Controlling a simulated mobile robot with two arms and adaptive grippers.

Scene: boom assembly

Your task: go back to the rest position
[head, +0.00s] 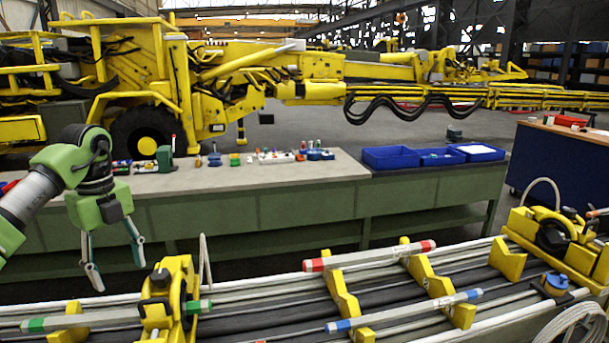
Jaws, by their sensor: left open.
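My left gripper (116,269) is green and grey and hangs at the left of the head view, its fingers pointing down. Its two fingers are apart and nothing is between them. It hangs in front of the green workbench (300,213), above the left end of the yellow boom assembly (343,297). It appears clear of the nearby yellow bracket (172,290). My right gripper is not in view.
Grey bars with red (370,256), blue (405,310) and green (110,317) ends lie across the boom. Blue bins (390,157) and small parts stand on the workbench. A yellow machine (150,70) stands behind. A dark blue cabinet (555,165) stands at right.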

